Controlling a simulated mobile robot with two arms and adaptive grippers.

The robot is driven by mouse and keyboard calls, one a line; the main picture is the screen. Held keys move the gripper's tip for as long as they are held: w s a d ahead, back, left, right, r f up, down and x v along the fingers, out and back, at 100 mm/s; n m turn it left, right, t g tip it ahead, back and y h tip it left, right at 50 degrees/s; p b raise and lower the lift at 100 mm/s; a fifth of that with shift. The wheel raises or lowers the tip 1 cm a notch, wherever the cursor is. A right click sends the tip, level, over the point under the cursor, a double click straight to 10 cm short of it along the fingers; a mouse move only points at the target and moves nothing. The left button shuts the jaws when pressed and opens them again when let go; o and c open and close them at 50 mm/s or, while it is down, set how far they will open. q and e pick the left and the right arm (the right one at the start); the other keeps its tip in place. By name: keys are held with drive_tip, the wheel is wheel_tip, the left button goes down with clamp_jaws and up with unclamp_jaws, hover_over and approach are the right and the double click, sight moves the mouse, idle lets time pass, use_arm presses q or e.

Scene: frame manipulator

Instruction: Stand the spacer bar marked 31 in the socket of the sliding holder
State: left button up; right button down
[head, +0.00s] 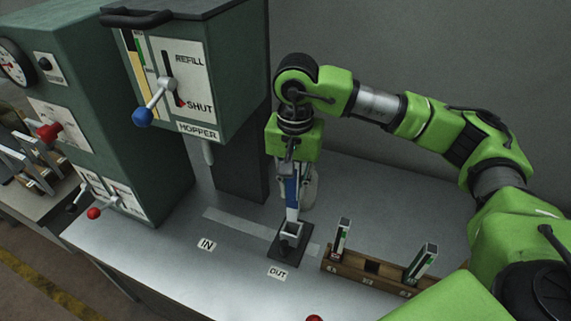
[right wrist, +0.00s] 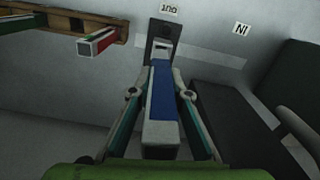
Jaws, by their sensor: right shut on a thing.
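My right gripper (head: 293,192) points down and is shut on an upright spacer bar with a blue face and pale ends (head: 292,187). The bar also shows in the right wrist view (right wrist: 162,92), between the two fingers; I cannot read a number on it. The sliding holder (head: 283,253), a dark plate with a small grey socket, sits by the OUT label. The bar's lower end is over the socket, at or very near its mouth. I cannot tell whether it has entered. My left gripper is not in view.
The IN label (head: 207,245) lies on clear bench.

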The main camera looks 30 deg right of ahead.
sight(292, 215)
drive_tip(key=shift+w+d+f+m, duration=0.15)
drive_tip(key=shift+w+d+m, duration=0.35)
drive_tip(key=shift+w+m, duration=0.35)
wheel_tip(292, 215, down, 7)
drive_tip(key=b, duration=0.3)
wheel_tip(292, 215, down, 3)
drive_tip(key=b, duration=0.3)
drive_tip(key=shift+f, duration=0.1)
use_arm(q)
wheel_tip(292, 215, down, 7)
drive_tip(key=b, duration=0.2)
use_arm(e)
drive_tip(key=shift+f, duration=0.85)
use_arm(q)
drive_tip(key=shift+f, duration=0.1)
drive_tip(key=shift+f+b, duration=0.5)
use_arm(e)
drive_tip(key=shift+f, duration=0.3)
